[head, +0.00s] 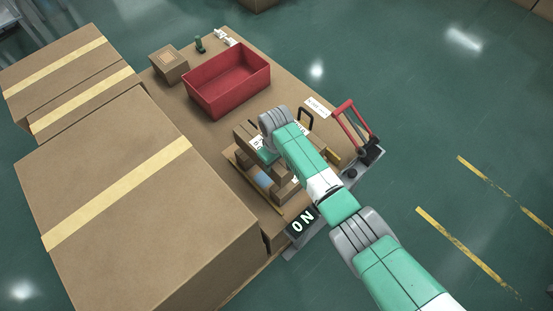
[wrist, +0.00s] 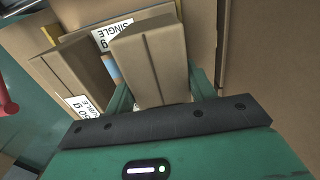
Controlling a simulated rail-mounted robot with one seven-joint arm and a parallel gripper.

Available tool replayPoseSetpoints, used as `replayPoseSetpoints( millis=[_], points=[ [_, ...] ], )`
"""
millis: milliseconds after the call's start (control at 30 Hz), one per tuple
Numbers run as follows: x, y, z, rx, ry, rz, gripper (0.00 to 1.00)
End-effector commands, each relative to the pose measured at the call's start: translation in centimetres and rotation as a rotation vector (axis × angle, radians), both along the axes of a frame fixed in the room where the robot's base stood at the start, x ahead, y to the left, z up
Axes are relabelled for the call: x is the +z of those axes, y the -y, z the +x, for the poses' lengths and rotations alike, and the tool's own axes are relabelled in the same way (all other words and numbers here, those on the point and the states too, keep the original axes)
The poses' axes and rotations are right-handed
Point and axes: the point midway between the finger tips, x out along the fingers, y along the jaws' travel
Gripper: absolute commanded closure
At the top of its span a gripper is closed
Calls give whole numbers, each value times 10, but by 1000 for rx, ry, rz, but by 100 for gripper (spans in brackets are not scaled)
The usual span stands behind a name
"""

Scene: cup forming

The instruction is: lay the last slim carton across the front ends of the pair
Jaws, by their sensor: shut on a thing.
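My gripper (wrist: 160,95) is shut on a slim brown carton (wrist: 148,55), its two green fingers on either side of it. In the head view my gripper (head: 264,156) is over the group of cartons near the front of the table, and the arm hides part of them. In the wrist view a brown carton with a white label (wrist: 72,68) stands to the left of the held one. A "SINGLE" label (wrist: 110,36) shows behind the held carton. Small brown cartons (head: 280,186) show below my gripper in the head view. I cannot tell whether the held carton touches any of them.
A red bin (head: 228,82) stands behind on the table, with a small box (head: 169,65) beside it. Large taped boxes (head: 110,195) crowd the left side. A red frame (head: 352,128) stands at the right edge. An "ON" sign (head: 302,222) is at the front edge.

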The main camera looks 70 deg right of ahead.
Motion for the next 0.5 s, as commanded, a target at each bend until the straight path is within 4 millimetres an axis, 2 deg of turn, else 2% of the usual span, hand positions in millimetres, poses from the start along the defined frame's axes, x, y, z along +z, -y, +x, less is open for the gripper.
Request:
replayPoseSetpoints(
  millis=[100,500],
  points=[
    [-15,0,1,1,0,-1,77],
    [-48,0,1,0,2,-1,77]
  ],
)
